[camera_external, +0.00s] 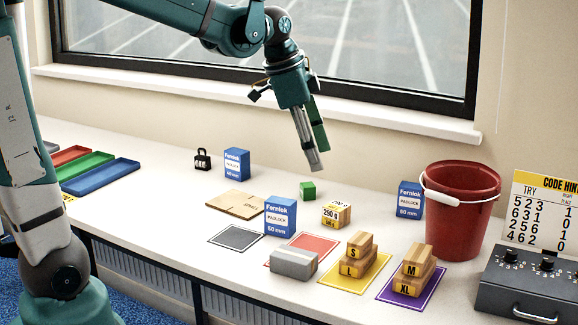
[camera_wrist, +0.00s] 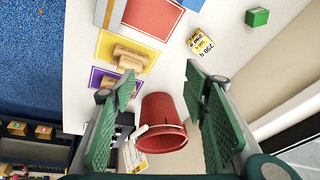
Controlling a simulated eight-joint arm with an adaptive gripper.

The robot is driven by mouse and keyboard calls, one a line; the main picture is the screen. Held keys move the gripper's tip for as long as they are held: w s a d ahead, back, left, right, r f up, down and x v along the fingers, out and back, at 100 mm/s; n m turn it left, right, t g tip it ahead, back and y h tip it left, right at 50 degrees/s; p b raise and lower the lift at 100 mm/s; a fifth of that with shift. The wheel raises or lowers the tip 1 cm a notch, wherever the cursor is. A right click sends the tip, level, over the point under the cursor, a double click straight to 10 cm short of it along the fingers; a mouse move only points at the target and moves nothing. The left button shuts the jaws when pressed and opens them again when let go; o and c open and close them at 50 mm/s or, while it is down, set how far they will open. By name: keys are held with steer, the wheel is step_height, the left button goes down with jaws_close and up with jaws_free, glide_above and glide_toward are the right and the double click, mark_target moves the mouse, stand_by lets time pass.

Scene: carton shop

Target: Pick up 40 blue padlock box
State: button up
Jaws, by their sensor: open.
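Three blue and white Fernlek padlock boxes stand upright on the counter in the external view. The rear left box (camera_external: 236,164) stands beside a black padlock (camera_external: 202,160). The middle box (camera_external: 280,216) stands between the grey and red mats and appears to read 60 mm. The right box (camera_external: 410,199) stands against the left side of the red bucket; its size is too small to read surely. My gripper (camera_external: 317,160) hangs above the counter, apart from every box. In the wrist view my gripper (camera_wrist: 160,75) has its green fingers wide apart with nothing held.
A red bucket (camera_external: 461,212) is at the right, with a dark code box (camera_external: 530,283) beside it. A green cube (camera_external: 307,191), a 290 g block (camera_external: 336,214) and a wooden board (camera_external: 234,204) lie mid-counter. Wooden blocks stand on yellow (camera_external: 336,284) and purple (camera_external: 398,293) mats.

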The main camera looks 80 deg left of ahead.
steer(key=w+a+m+p, duration=0.1)
steer(key=w+a+p, duration=0.15)
steer(key=a, duration=1.05)
steer(key=m+g+h+p, duration=0.1)
steer(key=m+h+p, duration=0.25)
steer(key=p, duration=0.25)
glide_above(232, 150)
steer(key=w+d, duration=0.7)
steer(key=d, duration=0.3)
step_height(232, 150, down, 7)
steer(key=shift+m, duration=0.85)
steer(key=s+a+f, duration=0.2)
steer(key=a, duration=0.1)
steer(key=s+a+f+p, duration=0.1)
steer(key=s+a+f, duration=0.1)
steer(key=s+a, duration=0.1)
steer(key=s+a+f, duration=0.2)
steer(key=a, duration=0.3)
steer(key=shift+s+p, duration=0.15)
steer(key=shift+p, duration=0.25)
steer(key=shift+s+a+f, duration=0.2)
steer(key=shift+s+a, duration=0.05)
steer(key=shift+s, duration=0.05)
steer(key=shift+x, duration=1.3)
steer(key=shift+d, duration=0.1)
